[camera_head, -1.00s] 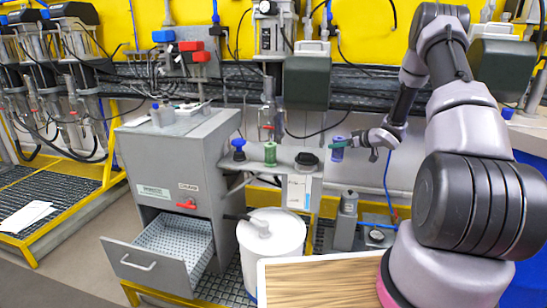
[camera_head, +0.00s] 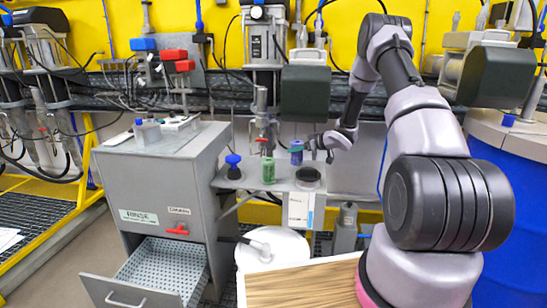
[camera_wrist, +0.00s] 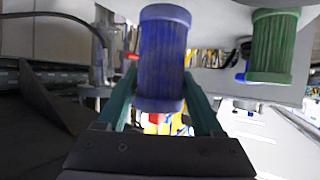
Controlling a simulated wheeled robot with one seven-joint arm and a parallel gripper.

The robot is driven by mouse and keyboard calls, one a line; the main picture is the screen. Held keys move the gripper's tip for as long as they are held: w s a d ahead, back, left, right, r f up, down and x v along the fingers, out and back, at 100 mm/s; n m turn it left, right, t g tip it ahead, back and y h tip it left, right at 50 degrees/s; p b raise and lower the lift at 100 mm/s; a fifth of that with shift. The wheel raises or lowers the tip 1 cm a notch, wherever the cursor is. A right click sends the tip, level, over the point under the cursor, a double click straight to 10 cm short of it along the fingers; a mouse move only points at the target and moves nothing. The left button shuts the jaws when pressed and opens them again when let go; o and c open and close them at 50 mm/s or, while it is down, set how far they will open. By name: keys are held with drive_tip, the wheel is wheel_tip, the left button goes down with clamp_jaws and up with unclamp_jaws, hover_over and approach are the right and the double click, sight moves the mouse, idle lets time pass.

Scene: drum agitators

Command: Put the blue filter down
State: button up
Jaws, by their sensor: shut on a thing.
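The blue filter (camera_head: 296,152) is a ribbed cylinder with smooth purple-blue end caps. My gripper (camera_head: 304,147) is shut on it from the right and holds it upright above the grey shelf (camera_head: 250,181). In the wrist view the blue filter (camera_wrist: 162,55) stands between my gripper's two green fingers (camera_wrist: 163,105). A green filter (camera_head: 268,170) stands on the shelf to its left, and it also shows in the wrist view (camera_wrist: 274,48). I cannot tell whether the blue filter's bottom touches anything.
A blue knobbed piece (camera_head: 233,166) stands at the shelf's left. A dark round holder (camera_head: 308,178) is at its right, just below the blue filter. A grey cabinet (camera_head: 150,190) with an open drawer (camera_head: 160,272) is at left. A white drum (camera_head: 272,250) stands below the shelf.

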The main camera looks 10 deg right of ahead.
drive_tip(key=w+a+f, duration=0.1)
drive_tip(key=a, duration=0.2)
drive_tip(key=w+a+f, duration=0.1)
drive_tip(key=a, duration=0.2)
drive_tip(key=w+a+f, duration=0.1)
drive_tip(key=a, duration=0.2)
drive_tip(key=shift+a+f, duration=0.15)
drive_tip(key=shift+f, duration=0.1)
